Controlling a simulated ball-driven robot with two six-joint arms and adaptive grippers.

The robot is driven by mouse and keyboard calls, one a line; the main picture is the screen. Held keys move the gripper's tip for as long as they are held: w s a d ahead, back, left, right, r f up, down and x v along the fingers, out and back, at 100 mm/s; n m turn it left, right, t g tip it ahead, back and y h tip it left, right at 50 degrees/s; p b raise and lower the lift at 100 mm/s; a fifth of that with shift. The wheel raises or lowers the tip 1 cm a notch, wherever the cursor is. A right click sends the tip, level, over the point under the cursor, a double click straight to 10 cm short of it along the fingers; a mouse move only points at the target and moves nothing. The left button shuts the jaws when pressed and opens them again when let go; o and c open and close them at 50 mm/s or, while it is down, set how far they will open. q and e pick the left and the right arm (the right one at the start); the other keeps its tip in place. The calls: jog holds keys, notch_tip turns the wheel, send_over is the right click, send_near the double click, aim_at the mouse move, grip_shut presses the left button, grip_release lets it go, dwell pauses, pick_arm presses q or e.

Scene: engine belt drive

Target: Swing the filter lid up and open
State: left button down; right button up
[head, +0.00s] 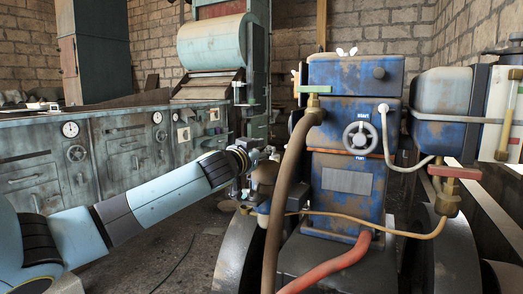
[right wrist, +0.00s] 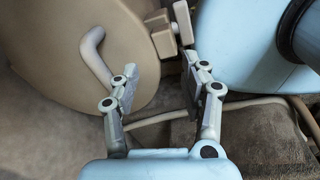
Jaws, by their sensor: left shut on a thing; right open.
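The blue engine (head: 345,190) stands at centre right in the head view. Its top blue box (head: 350,72) has small white wing nuts above it and looks level and closed; I cannot tell for sure that this is the filter lid. My left gripper (head: 255,155) is at the engine's left side, beside a rounded brown part (head: 265,174). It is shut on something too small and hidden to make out. My right gripper (right wrist: 158,72) is open in the right wrist view, with nothing visible between its fingers. The right gripper does not show in the head view.
A thick brown hose (head: 283,200) rises close to the left gripper's right side. A worn green bench (head: 100,155) runs along the left. In the right wrist view, a tan rounded body (right wrist: 60,50) is close by.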

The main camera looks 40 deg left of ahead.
aim_at(278, 163)
pick_arm(q)
jog(key=shift+r, duration=0.1)
